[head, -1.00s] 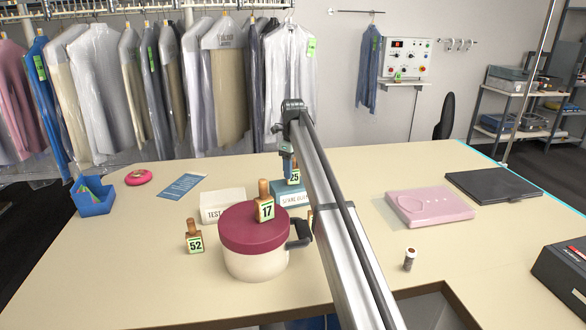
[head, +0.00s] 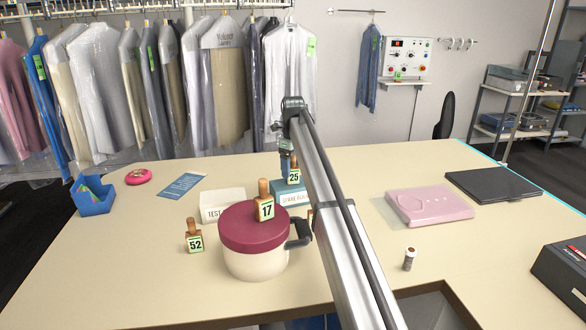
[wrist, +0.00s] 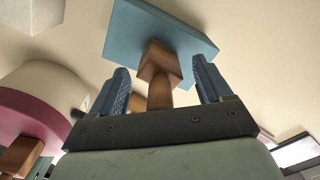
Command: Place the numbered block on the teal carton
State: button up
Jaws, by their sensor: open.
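The teal carton (head: 291,198) stands on the table, partly behind my arm. A wooden numbered block tagged 25 (head: 293,176) stands upright on top of it, handle up. In the wrist view the teal carton (wrist: 190,30) lies beyond the wooden block (wrist: 160,62). My gripper (wrist: 162,82) is open, with one blue finger on each side of the block's handle and gaps showing to both. In the head view my gripper (head: 286,152) is just above the block, partly hidden by my arm.
A cream pot with maroon lid (head: 240,225) stands in front, with block 17 (head: 265,204) on its lid. Block 52 (head: 194,238) stands left of the pot. A white carton (head: 222,203) is beside the teal one. A pink case (head: 430,205) and small bottle (head: 409,260) are at right.

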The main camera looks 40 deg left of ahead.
notch_tip(320, 180, up, 12)
jog(key=shift+f, duration=0.25)
jog(key=shift+d, duration=0.1)
dwell(0.5)
